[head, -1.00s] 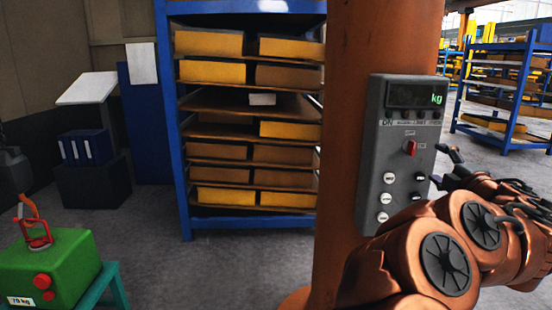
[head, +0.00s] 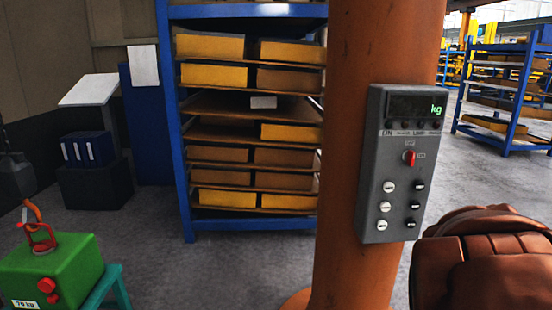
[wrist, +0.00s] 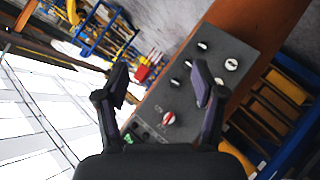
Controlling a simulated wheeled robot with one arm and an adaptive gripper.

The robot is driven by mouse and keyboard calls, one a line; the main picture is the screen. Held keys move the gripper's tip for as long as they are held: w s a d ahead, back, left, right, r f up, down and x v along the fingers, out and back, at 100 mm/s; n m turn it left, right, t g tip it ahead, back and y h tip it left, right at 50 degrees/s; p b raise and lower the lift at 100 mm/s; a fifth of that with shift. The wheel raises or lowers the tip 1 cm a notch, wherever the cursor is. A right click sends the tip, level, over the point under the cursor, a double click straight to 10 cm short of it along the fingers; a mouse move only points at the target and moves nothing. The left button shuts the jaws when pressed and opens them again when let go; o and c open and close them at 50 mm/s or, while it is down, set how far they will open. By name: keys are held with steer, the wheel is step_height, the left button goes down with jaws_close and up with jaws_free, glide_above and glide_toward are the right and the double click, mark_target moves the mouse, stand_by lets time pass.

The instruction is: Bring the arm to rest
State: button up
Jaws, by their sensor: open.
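My gripper (wrist: 160,88) is open and empty in the wrist view, its two dark fingers spread apart. Behind the fingers, the wrist view shows the grey control box (wrist: 188,85), tilted in the picture. In the head view the gripper is out of sight; only my copper-coloured arm shows at the lower right. I cannot tell how far the gripper is from the box.
Another blue rack (head: 505,95) stands at far right. Grey floor between is clear.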

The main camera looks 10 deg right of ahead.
steer(key=s+a+f+g+y+p, duration=0.1)
steer(key=s+a+f+g+y, duration=0.2)
steer(key=s+a+f, duration=0.4)
steer(key=s+a+f+g+y, duration=0.25)
steer(key=s+a+f, duration=0.2)
steer(key=a, duration=0.45)
steer(key=s+a+f+g+y+p, duration=0.1)
steer(key=s+a+f+g+y, duration=0.1)
steer(key=s+a, duration=0.8)
steer(key=shift+s+a+f+g+y, duration=0.2)
steer(key=shift+s+a+g+y, duration=0.15)
steer(key=shift+s+g+y, duration=0.6)
steer(key=shift+w, duration=0.2)
